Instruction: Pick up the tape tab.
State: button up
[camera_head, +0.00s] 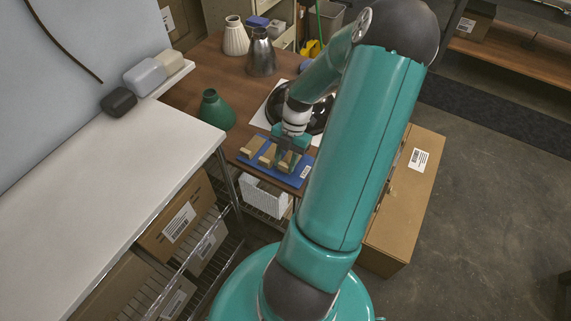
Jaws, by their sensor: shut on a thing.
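A blue board (298,179) lies at the near edge of the brown table, with a white label at its right end. Tan pieces lie on it: one at the left (252,148), one in the middle (267,155), and a tan piece between my fingers, which I take to be the tape tab (286,161). My gripper (289,157) points down over the right half of the board and is shut on this piece. The fingers partly hide it, and I cannot tell whether it touches the board.
A green vase (216,109) stands left of the board. A black round dish (318,118) lies behind my gripper, partly hidden by my arm. A cream vase (235,36) and a metal vase (261,53) stand farther back. A white counter (110,170) is at left.

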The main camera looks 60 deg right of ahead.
jog(key=s+d+r, duration=0.9)
jog(key=s+r, duration=0.1)
jog(key=shift+d+r, duration=0.25)
jog(key=shift+d, duration=0.05)
jog(key=shift+s, duration=0.1)
